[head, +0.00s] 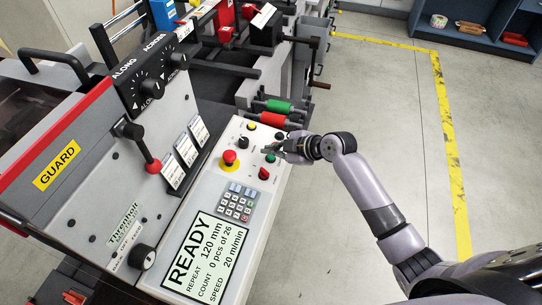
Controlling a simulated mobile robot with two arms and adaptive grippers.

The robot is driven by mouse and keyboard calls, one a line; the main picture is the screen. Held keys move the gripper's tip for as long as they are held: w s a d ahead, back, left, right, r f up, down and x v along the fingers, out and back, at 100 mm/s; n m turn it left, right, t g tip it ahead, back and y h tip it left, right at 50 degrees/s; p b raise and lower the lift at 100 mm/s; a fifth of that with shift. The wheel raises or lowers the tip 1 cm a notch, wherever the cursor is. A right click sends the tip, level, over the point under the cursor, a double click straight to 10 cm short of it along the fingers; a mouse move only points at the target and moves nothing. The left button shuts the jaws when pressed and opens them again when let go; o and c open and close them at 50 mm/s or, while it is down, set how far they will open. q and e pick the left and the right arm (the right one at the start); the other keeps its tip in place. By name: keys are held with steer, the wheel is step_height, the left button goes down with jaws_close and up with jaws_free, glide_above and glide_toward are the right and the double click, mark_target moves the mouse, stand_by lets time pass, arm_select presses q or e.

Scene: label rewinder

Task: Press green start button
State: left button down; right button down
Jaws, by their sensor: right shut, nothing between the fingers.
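The green button (270,158) is on the pale sloping control panel of the label rewinder, partly beside and below my right gripper. My right gripper (270,148) reaches in from the right, its fingers shut and empty. Its tips are over the panel just above the green button in the picture; I cannot tell whether they touch anything. My left gripper is out of view.
Green and red handles (279,106) stick out just beyond the panel. The floor to the right is clear.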

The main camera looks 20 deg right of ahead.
steer(key=shift+f, duration=0.1)
steer(key=shift+f+b, duration=0.35)
steer(key=shift+b, duration=0.05)
steer(key=shift+a+f+b, duration=0.15)
steer(key=shift+f+b, duration=0.35)
stand_by(0.7)
steer(key=shift+r, duration=0.15)
steer(key=shift+r+p, duration=0.7)
steer(key=shift+r, duration=0.1)
steer(key=r+p, duration=0.2)
steer(key=r, duration=0.1)
steer(key=d+r+p, duration=0.1)
steer(key=r, duration=0.1)
steer(key=shift+s+p, duration=0.25)
steer(key=shift+p, duration=0.1)
steer(key=shift+f, duration=0.1)
stand_by(0.6)
